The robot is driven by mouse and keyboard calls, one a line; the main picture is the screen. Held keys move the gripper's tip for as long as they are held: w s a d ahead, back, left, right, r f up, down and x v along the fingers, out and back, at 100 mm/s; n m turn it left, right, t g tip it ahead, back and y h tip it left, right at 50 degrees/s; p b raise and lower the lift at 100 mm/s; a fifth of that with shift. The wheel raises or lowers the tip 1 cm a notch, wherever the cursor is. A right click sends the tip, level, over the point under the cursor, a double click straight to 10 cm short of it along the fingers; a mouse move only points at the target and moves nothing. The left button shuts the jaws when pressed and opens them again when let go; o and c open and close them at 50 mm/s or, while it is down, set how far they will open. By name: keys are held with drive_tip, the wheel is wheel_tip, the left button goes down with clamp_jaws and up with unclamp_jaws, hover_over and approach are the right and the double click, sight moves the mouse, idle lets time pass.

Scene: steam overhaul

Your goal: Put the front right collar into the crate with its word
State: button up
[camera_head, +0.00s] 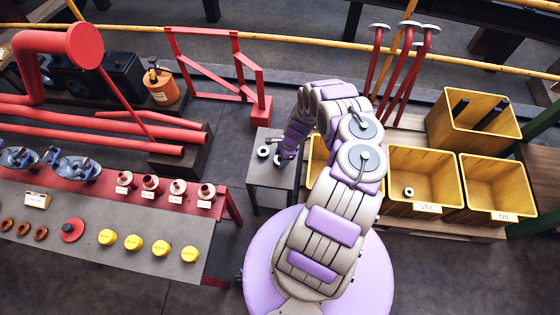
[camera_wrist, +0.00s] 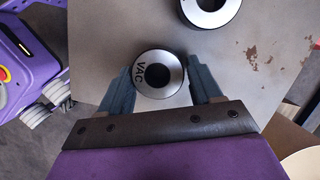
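A steel collar with a dark centre, marked VAC (camera_wrist: 143,73), lies on the small grey table between my gripper's fingers in the wrist view. My gripper (camera_wrist: 161,78) has one finger on each side, very close to its rim; I cannot tell whether they press on it. In the head view my gripper (camera_head: 283,157) is low over the table's right part. A second collar (camera_wrist: 225,14) lies apart from it, cut by the top edge; its word is not visible. The VAC crate (camera_head: 447,170) is yellow and has a collar (camera_head: 409,191) inside. The OIL crate (camera_head: 505,175) is at its right.
Another yellow crate (camera_head: 317,165) is mostly hidden behind my arm. A yellow bin (camera_head: 490,130) with dark bars stands behind the labelled crates. Red upright rods (camera_head: 400,75) rise behind my arm. A bench (camera_head: 100,262) with several valves and caps stands at left.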

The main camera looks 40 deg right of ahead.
clamp_jaws()
idle(0.4)
drive_tip(key=shift+r, duration=0.1)
drive_tip(key=shift+a+r+p, duration=0.1)
drive_tip(key=shift+r+p, duration=0.6)
drive_tip(key=shift+r, duration=0.2)
wheel_tip(320, 180, up, 2)
drive_tip(key=shift+r+p, duration=0.1)
drive_tip(key=shift+p, duration=0.55)
drive_tip(key=s+a+p, duration=0.1)
drive_tip(key=s+p, duration=0.7)
drive_tip(key=s, duration=0.8)
drive_tip(key=shift+a+r, duration=0.25)
drive_tip(key=shift+r, duration=0.2)
